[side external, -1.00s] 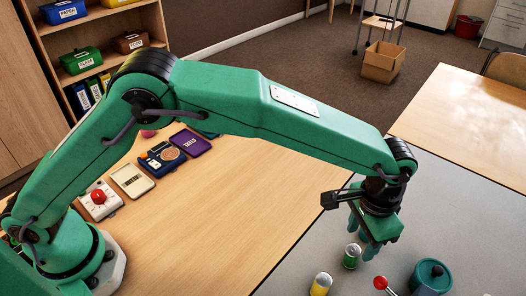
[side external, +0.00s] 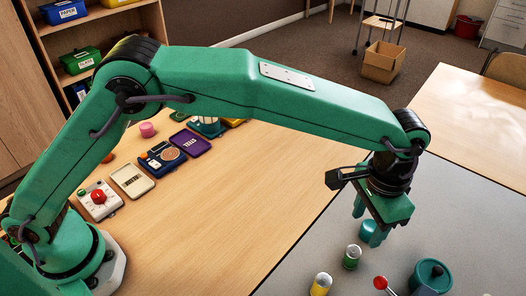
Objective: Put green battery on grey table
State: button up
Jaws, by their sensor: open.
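The green battery (side external: 351,257), a small cylinder with a pale metal end, stands upright on the grey table (side external: 455,225). My gripper (side external: 368,224) hangs above the grey table, higher than the battery and a little to its right in the picture. Its jaws are open and apart from the battery. A small teal object (side external: 369,229) shows by the fingers, partly hidden by them; I cannot tell whether it touches them.
A yellow can-like cylinder (side external: 321,284), a red-knobbed stick (side external: 380,282) and a teal lidded pot (side external: 430,276) stand close in front. The wooden table (side external: 225,215) holds several devices at its left. The grey table's right side is clear.

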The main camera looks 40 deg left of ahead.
jog(key=a+r+n+t, duration=0.1)
jog(key=a+r, duration=0.4)
jog(key=a, duration=0.3)
jog(key=a+r+n+t+h, duration=0.1)
jog(key=a+r, duration=0.3)
jog(key=a, duration=0.3)
jog(key=a+r+n, duration=0.1)
jog(key=a+r, duration=0.4)
jog(key=a, duration=0.3)
jog(key=s+a+f+n+t+y, duration=0.1)
jog(key=s+a+f+n+t, duration=0.1)
jog(key=s+a, duration=1.5)
jog(key=shift+a+n+t, duration=0.8)
jog(key=shift+a+n, duration=0.2)
jog(key=shift+n, duration=0.1)
jog(key=shift+s+f, duration=0.1)
